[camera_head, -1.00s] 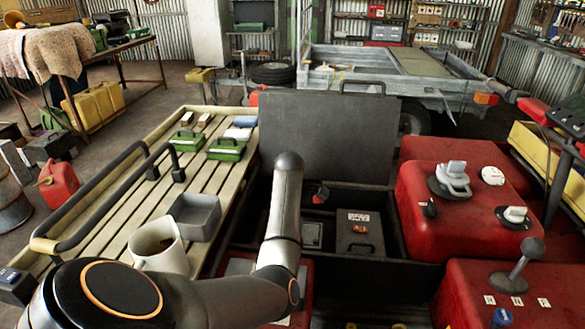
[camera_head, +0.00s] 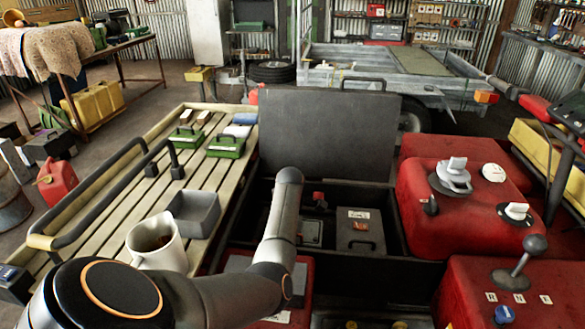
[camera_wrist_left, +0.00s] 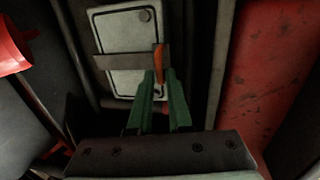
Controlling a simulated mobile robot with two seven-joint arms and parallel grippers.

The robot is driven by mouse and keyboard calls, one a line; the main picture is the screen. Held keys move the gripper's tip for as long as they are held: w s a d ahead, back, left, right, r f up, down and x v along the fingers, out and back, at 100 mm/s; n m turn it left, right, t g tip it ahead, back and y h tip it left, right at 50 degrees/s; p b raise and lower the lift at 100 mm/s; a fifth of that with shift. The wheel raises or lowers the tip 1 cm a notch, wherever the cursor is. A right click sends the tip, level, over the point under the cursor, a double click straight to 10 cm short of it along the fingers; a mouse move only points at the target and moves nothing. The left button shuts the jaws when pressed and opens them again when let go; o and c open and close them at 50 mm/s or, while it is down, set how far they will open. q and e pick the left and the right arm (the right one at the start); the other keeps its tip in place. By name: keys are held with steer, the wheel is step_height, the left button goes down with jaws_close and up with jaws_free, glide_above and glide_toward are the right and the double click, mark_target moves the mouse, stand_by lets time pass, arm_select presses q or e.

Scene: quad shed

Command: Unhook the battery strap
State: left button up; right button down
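The battery strap (camera_wrist_left: 118,62) is a grey-brown band across a light grey battery case (camera_wrist_left: 125,30) in the left wrist view. It has an orange end tab (camera_wrist_left: 158,60) at its right. My left gripper (camera_wrist_left: 159,80) has two green fingers, slightly apart, with their tips close to the tab, one to each side of its line. Whether they touch it I cannot tell. In the head view the battery (camera_head: 313,232) shows partly in the open dark box, beside my left forearm, which hides the gripper and the strap. My right gripper is not in view.
A raised dark lid (camera_head: 325,135) stands behind the box. Red bodywork (camera_head: 425,215) lies to the right. A slatted rack (camera_head: 120,210) with a jug (camera_head: 157,245) and grey tray (camera_head: 193,212) is left.

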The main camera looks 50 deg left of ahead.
arm_select(q)
jaws_close()
stand_by(0.9)
